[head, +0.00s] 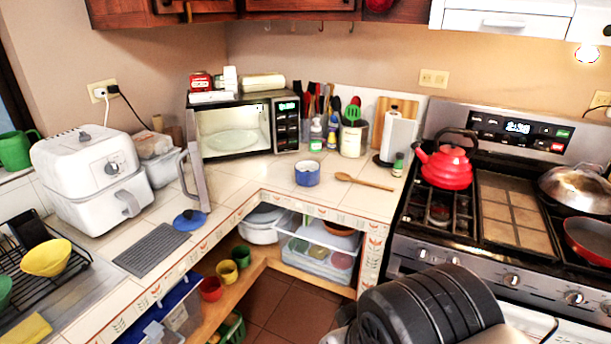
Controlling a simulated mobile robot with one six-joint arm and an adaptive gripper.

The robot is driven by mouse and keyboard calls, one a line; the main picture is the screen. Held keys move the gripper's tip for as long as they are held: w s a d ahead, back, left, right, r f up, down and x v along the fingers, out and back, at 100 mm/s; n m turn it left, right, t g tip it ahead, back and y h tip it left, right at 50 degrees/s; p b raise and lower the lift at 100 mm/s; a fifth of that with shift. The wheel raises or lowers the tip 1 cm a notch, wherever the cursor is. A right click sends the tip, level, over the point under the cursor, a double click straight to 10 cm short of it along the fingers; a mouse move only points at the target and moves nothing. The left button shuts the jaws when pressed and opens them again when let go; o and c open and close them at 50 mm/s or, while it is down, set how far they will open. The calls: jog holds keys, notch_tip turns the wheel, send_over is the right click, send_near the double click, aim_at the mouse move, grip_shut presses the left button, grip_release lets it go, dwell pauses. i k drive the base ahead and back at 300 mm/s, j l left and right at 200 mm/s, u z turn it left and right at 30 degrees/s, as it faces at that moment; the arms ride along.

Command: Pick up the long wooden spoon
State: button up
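The long wooden spoon (366,182) lies flat on the white tiled counter, between the small blue pot and the stove. Its bowl end points left and its handle points right towards the stove. My dark arm shows at the bottom right, in front of the stove and below the counter edge. It is well apart from the spoon. My gripper's fingertips are not in view.
A blue pot (307,174) stands just left of the spoon. A microwave (238,132) with its door open is further left. A paper towel roll (398,138), a utensil crock (353,140) and a green-capped bottle (398,165) stand behind. A red kettle (447,167) sits on the stove.

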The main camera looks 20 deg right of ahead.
aim_at(341, 176)
jog(key=i+l+z, duration=0.2)
jog(key=i, duration=0.8)
jog(key=i+l+z, duration=0.25)
jog(key=i, duration=0.75)
